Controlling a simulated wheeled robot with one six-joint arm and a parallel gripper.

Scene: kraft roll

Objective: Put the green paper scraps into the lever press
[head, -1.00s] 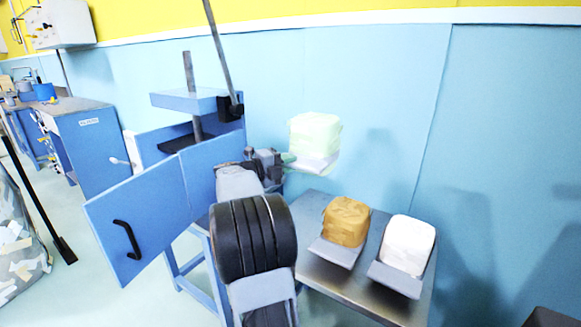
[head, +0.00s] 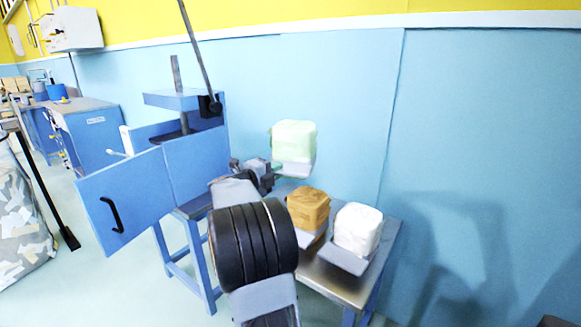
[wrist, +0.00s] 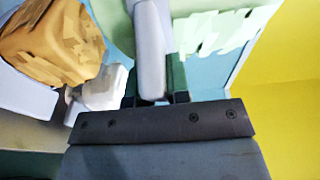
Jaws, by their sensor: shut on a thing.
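My gripper (head: 268,172) is shut on the handle of a grey scoop (head: 295,169), which carries the pale green paper scraps (head: 294,141) in a block-shaped heap. It is held in the air above the metal table, to the right of the press. In the wrist view, the gripper (wrist: 158,98) closes on the pale handle, and the green scraps (wrist: 215,30) show at the top. The blue lever press (head: 198,160) stands to the left of my gripper. Its front door (head: 126,200) is swung open to the left, its plate is raised and its lever (head: 197,45) points up. Its inside is mostly hidden.
The metal table (head: 333,283) holds an orange-brown scrap heap (head: 308,208) and a white scrap heap (head: 358,229), each on a grey scoop. A blue workbench (head: 92,135) and a sack of scraps (head: 22,215) are at the left. The floor before the press is clear.

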